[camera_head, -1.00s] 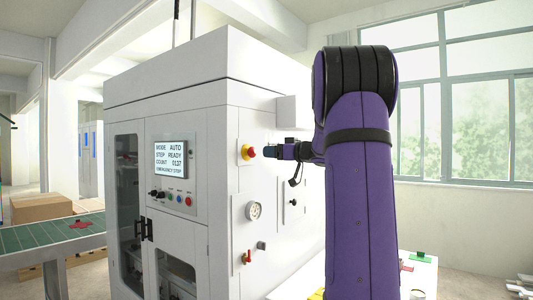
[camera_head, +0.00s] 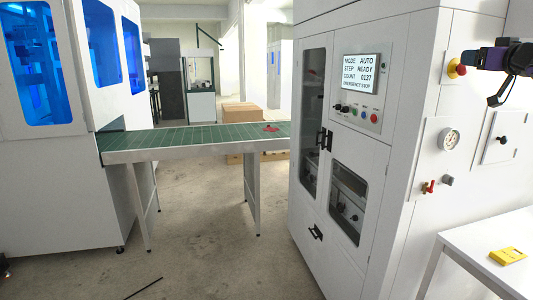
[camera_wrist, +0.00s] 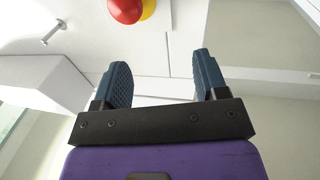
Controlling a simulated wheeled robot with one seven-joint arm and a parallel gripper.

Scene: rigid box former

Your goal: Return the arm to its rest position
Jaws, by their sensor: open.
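My gripper (camera_wrist: 164,82) is open in the wrist view, with two blue ribbed fingers apart and nothing between them. In the head view my gripper (camera_head: 468,60) shows at the upper right, in front of the side of the white box former (camera_head: 425,130). Its fingers are close to the red emergency stop button on its yellow base (camera_head: 455,69). In the wrist view the red button (camera_wrist: 125,8) is beyond the fingers, apart from them. The machine's screen (camera_head: 360,73) reads MODE AUTO, STEP READY, COUNT 0137, EMERGENCY STOP.
A pressure gauge (camera_head: 449,139) and a red-handled valve (camera_head: 428,187) are on the machine's side. A white table (camera_head: 470,240) with a yellow object (camera_head: 508,256) stands at the lower right. A green conveyor (camera_head: 190,141) runs at left. The floor between is mostly clear.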

